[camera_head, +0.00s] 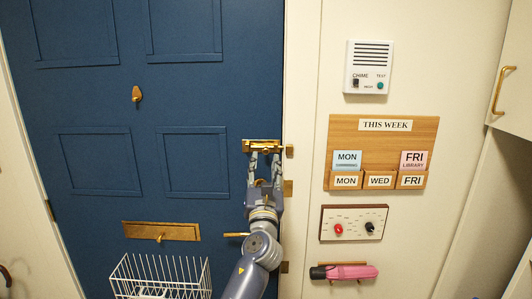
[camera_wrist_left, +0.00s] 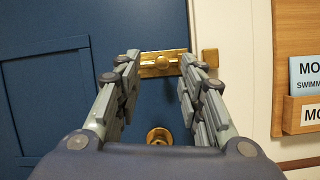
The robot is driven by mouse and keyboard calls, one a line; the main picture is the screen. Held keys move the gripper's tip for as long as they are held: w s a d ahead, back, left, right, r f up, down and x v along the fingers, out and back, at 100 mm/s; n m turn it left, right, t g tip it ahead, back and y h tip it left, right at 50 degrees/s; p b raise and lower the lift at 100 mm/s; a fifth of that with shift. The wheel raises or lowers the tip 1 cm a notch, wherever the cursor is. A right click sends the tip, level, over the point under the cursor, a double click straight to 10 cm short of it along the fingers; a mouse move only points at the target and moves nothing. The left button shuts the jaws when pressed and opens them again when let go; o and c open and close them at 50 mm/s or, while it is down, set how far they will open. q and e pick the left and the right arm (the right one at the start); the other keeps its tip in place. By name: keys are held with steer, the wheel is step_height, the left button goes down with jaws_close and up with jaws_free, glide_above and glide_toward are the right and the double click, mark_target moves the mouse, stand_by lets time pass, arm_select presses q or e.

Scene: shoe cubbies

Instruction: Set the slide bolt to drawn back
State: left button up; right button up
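The brass slide bolt (camera_head: 262,144) is mounted near the right edge of the blue door. It also shows in the left wrist view (camera_wrist_left: 152,71), with its round knob (camera_wrist_left: 163,61) between my fingertips. A brass keeper (camera_head: 289,151) sits on the white frame just right of it, also in the wrist view (camera_wrist_left: 210,61). My left gripper (camera_head: 265,156) is open, its fingers pointing at the bolt, one on each side of the knob. I cannot tell whether they touch it. The right fingertip covers the bolt's right end, so its reach into the keeper is unclear. My right gripper is not in view.
A round brass lock (camera_wrist_left: 159,136) sits below the bolt. A brass mail slot (camera_head: 160,231) and white wire basket (camera_head: 160,275) are lower left on the door. Right of the frame hang a chime box (camera_head: 368,67), wooden week board (camera_head: 384,152), switch panel (camera_head: 353,222) and pink umbrella (camera_head: 352,271).

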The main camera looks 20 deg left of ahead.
mark_target(266, 153)
arm_select(q)
steer(key=x, duration=0.3)
steer(key=shift+w+d+f, duration=0.15)
steer(key=shift+d, duration=0.05)
steer(key=shift+x, duration=0.8)
steer(key=shift+a, duration=0.1)
steer(key=c, duration=0.3)
jaws_close()
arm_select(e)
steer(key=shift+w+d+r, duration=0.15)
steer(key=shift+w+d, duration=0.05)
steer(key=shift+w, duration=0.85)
